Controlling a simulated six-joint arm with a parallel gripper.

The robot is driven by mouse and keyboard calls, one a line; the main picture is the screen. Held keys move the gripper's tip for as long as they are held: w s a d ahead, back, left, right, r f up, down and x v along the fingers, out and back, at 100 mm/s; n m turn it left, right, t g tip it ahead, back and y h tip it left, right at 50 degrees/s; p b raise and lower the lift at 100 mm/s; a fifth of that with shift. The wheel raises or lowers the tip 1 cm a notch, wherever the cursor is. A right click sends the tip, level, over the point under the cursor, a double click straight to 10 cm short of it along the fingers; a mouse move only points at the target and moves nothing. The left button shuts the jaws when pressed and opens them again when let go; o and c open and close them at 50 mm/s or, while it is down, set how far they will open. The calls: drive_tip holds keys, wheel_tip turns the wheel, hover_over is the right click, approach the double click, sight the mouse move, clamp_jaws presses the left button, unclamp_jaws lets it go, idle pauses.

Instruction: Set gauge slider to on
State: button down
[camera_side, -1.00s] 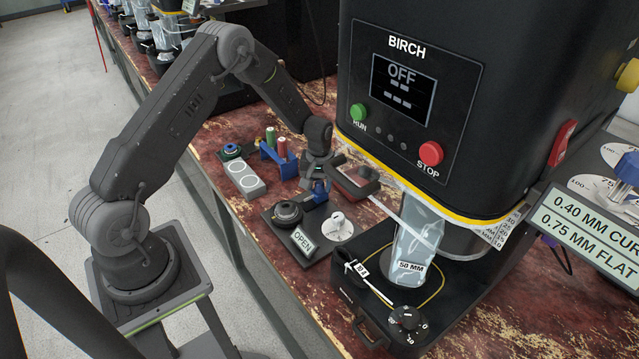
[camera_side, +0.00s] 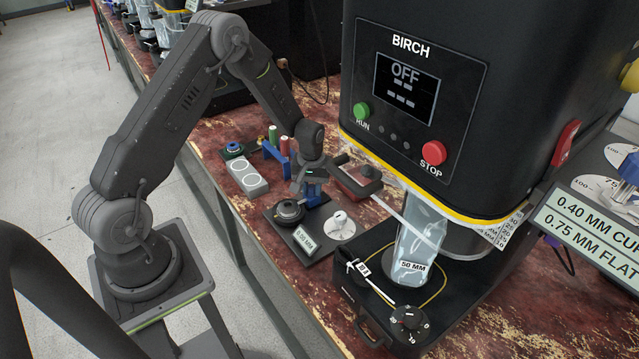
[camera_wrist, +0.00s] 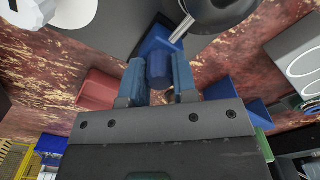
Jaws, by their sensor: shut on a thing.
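The gauge is a dark plate (camera_side: 277,238) on the bench, with a black round dial (camera_side: 289,211), a white disc with a small knob (camera_side: 340,223) and a small display (camera_side: 305,240) reading a value in MM. My gripper (camera_side: 313,197) is at the plate's back edge, right of the dial. In the wrist view my gripper's blue fingers (camera_wrist: 158,80) are shut on the blue slider (camera_wrist: 158,66), one on each side. A metal rod runs from the blue part toward the black dial (camera_wrist: 222,8). The fingers hide part of the slider.
A red box (camera_side: 357,188) lies right of my gripper. The black BIRCH machine (camera_side: 420,110) stands close on the right. The bench front edge is clear.

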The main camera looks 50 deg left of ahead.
sight(310, 187)
drive_tip(key=shift+s, duration=0.35)
drive_tip(key=c, duration=0.9)
unclamp_jaws()
wheel_tip(310, 187, up, 14)
drive_tip(key=shift+f, duration=0.1)
